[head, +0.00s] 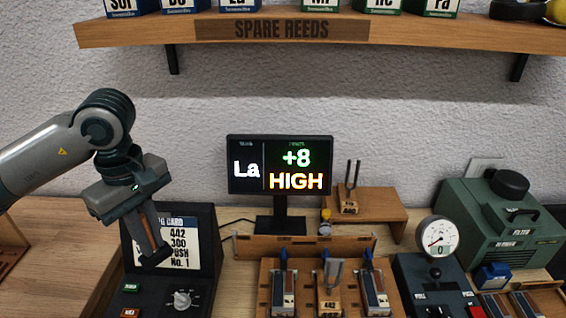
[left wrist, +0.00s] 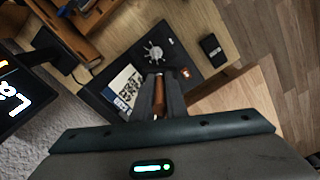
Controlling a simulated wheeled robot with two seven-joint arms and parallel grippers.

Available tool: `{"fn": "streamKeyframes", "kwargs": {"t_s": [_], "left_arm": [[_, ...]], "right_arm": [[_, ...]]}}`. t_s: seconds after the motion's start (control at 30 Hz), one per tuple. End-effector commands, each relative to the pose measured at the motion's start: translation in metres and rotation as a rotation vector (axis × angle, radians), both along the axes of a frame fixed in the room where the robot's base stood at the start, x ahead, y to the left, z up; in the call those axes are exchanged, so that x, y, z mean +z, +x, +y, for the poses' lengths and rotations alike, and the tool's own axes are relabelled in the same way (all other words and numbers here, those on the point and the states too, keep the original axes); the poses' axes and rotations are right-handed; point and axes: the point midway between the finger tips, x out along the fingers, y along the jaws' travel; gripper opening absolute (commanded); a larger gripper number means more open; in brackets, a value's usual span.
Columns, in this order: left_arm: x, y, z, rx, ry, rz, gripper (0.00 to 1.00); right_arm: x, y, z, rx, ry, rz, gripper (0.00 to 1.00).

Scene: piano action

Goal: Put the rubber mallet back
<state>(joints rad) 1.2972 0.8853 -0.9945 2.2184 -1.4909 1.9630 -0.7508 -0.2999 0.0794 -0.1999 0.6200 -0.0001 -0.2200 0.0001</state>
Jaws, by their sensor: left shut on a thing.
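My left gripper (head: 150,245) is shut on a narrow brown wooden piece (head: 151,220) that looks like the mallet's handle. The brown piece also shows between the fingers in the left wrist view (left wrist: 159,96). The gripper points down in front of the dark card panel (head: 205,240), at the left of the desk. I cannot make out the mallet's rubber head; it is hidden or merges with the dark fingers. My right gripper is not in view.
A monitor (head: 279,165) reads La, +8, HIGH. A wooden rack (head: 300,246) and reed blocks with a tuning fork (head: 331,290) stand at centre. A gauge (head: 437,236) and green machine (head: 500,225) stand right. A shelf (head: 150,32) hangs above. Bare desk (head: 60,250) shows at left.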

Motion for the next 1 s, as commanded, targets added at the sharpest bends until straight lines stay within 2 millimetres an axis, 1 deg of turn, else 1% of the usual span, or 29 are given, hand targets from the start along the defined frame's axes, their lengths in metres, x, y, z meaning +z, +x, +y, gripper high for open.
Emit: {"fn": "streamKeyframes", "kwargs": {"t_s": [0.17,0.37,0.47,0.8,1.0], "left_arm": [[-0.005,0.0,-0.003,-0.04,0.0,0.0,0.0],[-0.023,0.0,-0.013,-0.2,0.002,0.002,0.0],[-0.036,-0.001,-0.02,-0.326,0.004,0.004,0.0],[-0.089,-0.008,-0.048,-0.832,0.002,0.003,0.0],[-0.108,-0.012,-0.057,-1.028,0.001,0.002,0.0]], "right_arm": [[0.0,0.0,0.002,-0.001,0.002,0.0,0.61],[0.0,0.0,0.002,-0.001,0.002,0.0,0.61],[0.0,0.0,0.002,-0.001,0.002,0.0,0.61],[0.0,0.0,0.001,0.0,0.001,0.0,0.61],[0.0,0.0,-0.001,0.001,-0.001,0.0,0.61]]}}
